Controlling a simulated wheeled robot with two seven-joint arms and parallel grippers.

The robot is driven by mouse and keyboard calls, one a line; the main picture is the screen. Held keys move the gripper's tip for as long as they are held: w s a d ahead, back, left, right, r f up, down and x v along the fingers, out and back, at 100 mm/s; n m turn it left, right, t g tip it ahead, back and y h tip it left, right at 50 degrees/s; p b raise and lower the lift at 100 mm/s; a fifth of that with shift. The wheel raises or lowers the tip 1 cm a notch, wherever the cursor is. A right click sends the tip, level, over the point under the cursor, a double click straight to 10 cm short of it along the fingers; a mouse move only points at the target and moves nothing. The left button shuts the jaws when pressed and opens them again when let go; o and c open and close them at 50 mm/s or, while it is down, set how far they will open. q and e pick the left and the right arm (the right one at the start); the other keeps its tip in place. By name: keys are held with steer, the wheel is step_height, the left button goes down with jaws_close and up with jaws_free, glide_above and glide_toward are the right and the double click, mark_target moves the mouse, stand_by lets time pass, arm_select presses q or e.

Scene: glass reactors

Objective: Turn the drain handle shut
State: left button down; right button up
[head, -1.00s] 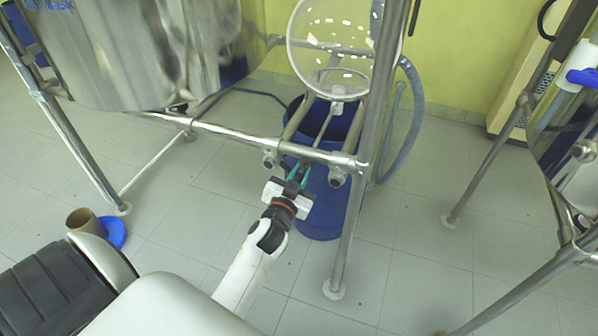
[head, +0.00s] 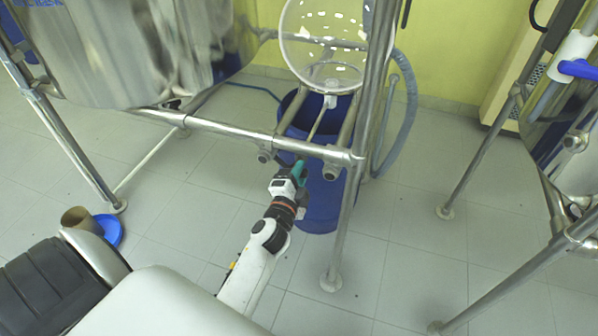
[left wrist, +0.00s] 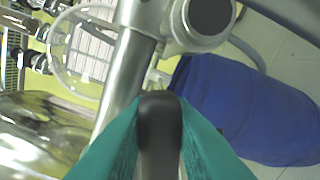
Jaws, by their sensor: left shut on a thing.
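The drain handle (left wrist: 160,125) is a dark, rounded lever. In the left wrist view it stands between the teal fingers of my left gripper (left wrist: 160,150), which is shut on it. In the head view my left gripper (head: 299,170) is at the steel frame's lower crossbar, in front of the blue barrel, and hides the handle. A glass vessel (head: 325,50) hangs above and behind the gripper. The drain valve itself cannot be made out clearly. My right gripper is not in view.
The blue barrel (head: 322,205) stands close behind my gripper. The steel crossbar (head: 225,130) and an upright leg (head: 345,225) are close to it. A second frame stands at the right. Floor between the frames is clear.

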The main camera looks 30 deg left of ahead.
arm_select(q)
steer(key=m, duration=0.2)
steer(key=shift+d+f+m, duration=0.1)
steer(key=shift+f+m, duration=0.2)
steer(key=shift+m, duration=0.1)
steer(key=shift+f+m+b, duration=0.1)
steer(key=shift+m+b, duration=0.25)
steer(key=shift+m, duration=0.35)
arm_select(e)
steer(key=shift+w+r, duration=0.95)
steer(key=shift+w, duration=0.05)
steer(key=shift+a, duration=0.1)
arm_select(q)
steer(key=c, duration=1.3)
jaws_free()
